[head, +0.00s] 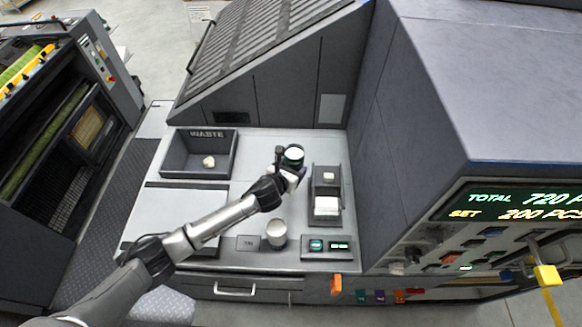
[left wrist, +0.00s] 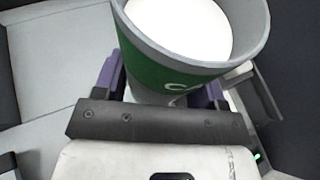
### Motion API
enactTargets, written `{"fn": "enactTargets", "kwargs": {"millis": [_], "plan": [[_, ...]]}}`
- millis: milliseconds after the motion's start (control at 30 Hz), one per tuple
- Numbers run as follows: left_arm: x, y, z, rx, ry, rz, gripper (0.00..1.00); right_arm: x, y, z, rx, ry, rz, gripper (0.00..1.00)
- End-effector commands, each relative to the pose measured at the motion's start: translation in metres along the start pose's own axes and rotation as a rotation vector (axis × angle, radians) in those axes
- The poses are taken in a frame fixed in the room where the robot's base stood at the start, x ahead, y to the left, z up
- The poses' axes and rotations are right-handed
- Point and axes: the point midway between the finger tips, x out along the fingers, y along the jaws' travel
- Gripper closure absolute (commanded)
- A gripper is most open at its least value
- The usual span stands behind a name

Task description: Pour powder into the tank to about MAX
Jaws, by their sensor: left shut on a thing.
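A green can (head: 293,155) with a grey rim is filled with white powder (left wrist: 180,25) close to its top. My left gripper (head: 288,174) is shut on the can and holds it at the far side of the grey worktop. In the left wrist view the green can (left wrist: 165,60) sits between the purple-padded fingers, slightly tilted in the picture. I cannot tell for sure which thing is the tank, and no MAX mark is readable. My right gripper is not in view.
A dark tray marked WASTE (head: 226,160) holds a crumpled pale piece (head: 209,162). A dark two-part holder (head: 317,181) with white contents stands right of the gripper. A small panel with green displays (head: 327,247) is at the front. The tall machine housing (head: 395,130) bounds the right.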

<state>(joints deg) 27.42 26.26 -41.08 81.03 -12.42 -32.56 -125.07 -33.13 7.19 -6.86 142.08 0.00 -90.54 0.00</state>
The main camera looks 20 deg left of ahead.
Motion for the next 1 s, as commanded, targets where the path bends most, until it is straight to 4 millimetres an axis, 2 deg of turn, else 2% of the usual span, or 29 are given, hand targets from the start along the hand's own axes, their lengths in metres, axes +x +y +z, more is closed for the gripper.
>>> {"fn": "enactTargets", "kwargs": {"millis": [433,500,867,900,1000], "plan": [[-0.041,-0.026,0.023,-0.003,0.001,-0.001,0.62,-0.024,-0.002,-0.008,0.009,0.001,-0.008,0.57],[-0.042,-0.032,0.01,-0.003,0.002,-0.003,0.62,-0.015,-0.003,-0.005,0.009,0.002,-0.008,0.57],[-0.063,-0.056,-0.013,-0.001,0.002,0.0,0.62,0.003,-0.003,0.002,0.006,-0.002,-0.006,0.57],[-0.062,-0.055,-0.007,0.034,0.02,0.015,0.62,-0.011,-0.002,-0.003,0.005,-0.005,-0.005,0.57],[-0.058,-0.057,-0.015,0.102,0.058,0.043,0.62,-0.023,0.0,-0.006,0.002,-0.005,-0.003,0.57]]}}
